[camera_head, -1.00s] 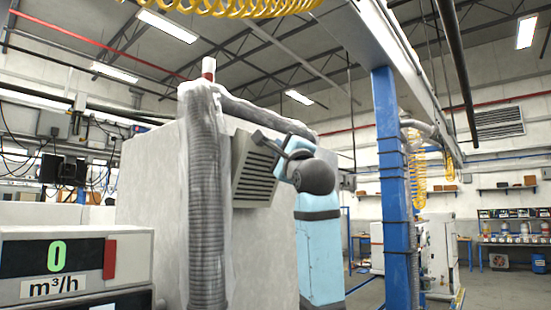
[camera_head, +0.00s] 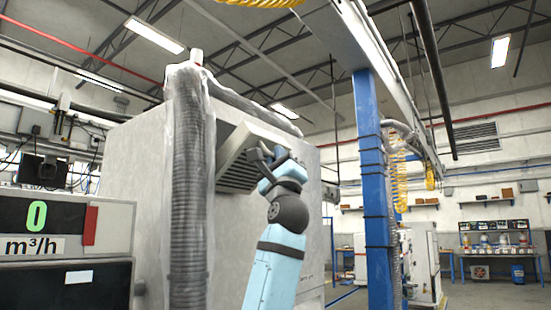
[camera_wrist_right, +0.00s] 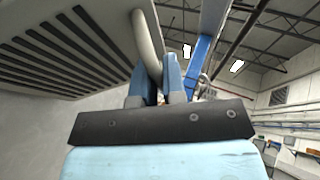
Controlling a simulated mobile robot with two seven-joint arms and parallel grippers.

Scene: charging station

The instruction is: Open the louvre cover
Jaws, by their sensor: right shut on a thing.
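The louvre cover (camera_head: 238,168) is a grey slatted panel on the side of the large pale cabinet. It stands tilted out from the cabinet wall, with its slatted side angled downward. In the right wrist view the slatted panel (camera_wrist_right: 65,45) fills the upper left, and a curved grey handle bar (camera_wrist_right: 147,38) runs down from it between the fingers. My right gripper (camera_head: 262,158) is at the cover's outer right side, shut on the handle; its blue fingers (camera_wrist_right: 157,82) show in the wrist view. The fingertips are partly hidden in the head view. My left gripper is not in view.
A ribbed grey hose (camera_head: 188,200) runs up the cabinet (camera_head: 130,165) just left of the cover. A display box reading 0 m³/h (camera_head: 60,225) stands at front left. A blue post (camera_head: 372,180) rises to the right of my right arm.

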